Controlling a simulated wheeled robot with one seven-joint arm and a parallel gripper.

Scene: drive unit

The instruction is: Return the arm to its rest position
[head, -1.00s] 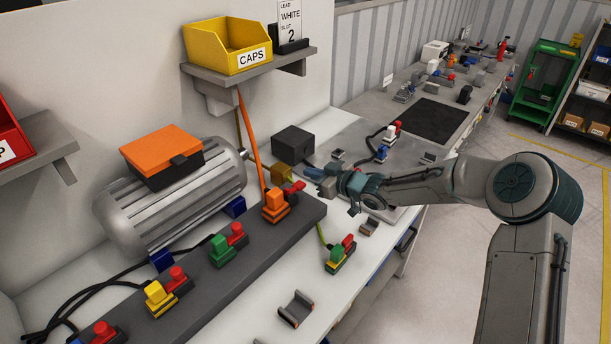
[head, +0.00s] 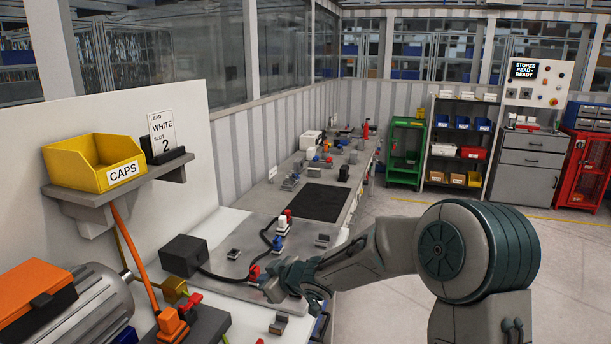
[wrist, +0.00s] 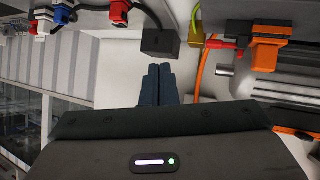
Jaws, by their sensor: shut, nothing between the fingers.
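My arm reaches in from the right in the head view, bent at its large round joint, with the forearm out over the grey bench plate (head: 235,283). My gripper (head: 268,284) is at the arm's far end, low over the plate and to the right of the black box (head: 183,255). In the wrist view my gripper (wrist: 157,72) shows two dark fingers pressed together with nothing between them. The black box also shows just beyond the fingertips there (wrist: 160,42). Whether the fingers touch anything is unclear.
An orange connector (head: 171,326) and a silver motor (head: 100,305) stand at lower left. A yellow CAPS bin (head: 95,165) sits on a wall shelf. Small clamps and plugs, including a white plug (head: 281,224), stand on the bench. Open floor (head: 385,300) lies to the right.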

